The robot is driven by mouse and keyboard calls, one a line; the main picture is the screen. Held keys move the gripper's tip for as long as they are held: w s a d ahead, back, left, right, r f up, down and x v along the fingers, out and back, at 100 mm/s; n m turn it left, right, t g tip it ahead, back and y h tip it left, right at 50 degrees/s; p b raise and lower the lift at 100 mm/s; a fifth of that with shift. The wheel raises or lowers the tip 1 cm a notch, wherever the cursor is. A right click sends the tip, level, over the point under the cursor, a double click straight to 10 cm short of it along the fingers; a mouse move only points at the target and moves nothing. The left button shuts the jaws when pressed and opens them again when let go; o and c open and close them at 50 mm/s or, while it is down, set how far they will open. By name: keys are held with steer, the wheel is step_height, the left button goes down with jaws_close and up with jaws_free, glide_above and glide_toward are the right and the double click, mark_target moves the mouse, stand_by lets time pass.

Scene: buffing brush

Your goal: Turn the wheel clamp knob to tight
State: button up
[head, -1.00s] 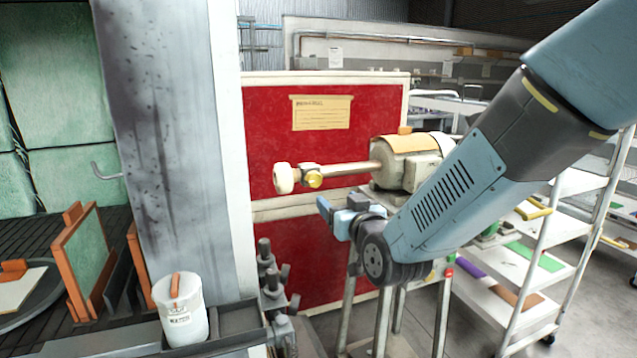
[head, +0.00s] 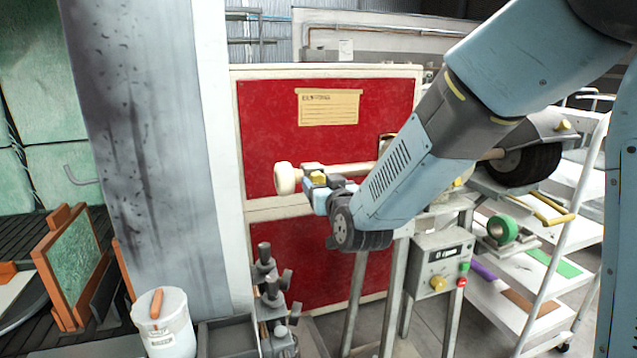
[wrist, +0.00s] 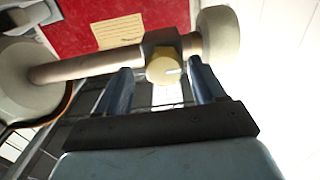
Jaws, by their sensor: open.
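The wheel clamp knob (wrist: 163,67) is yellow, with a pale mark on its face. It sits on a dark clamp block (wrist: 160,40) on the machine's shaft (wrist: 90,66), beside a cream buffing wheel (wrist: 218,34). In the head view the knob (head: 319,178) shows just above my gripper's fingers, and the wheel (head: 285,179) is to its left. My gripper (wrist: 160,84) is open. Its two blue fingers stand on either side of the knob in the wrist view, apart from it as far as I can tell. Part of the clamp is hidden behind my gripper (head: 318,195) in the head view.
A red panel (head: 280,120) stands behind the shaft. A control box (head: 440,262) with a yellow knob is on the stand below my arm. A white container (head: 163,325) and a grey tray (head: 228,345) are at lower left. Trolley shelves (head: 560,290) stand at right.

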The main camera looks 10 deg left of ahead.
steer(key=shift+w, duration=0.2)
steer(key=shift+a, duration=0.1)
steer(key=shift+s+a, duration=0.1)
steer(key=shift+s, duration=0.05)
steer(key=shift+c, duration=1.2)
steer(key=c, duration=0.8)
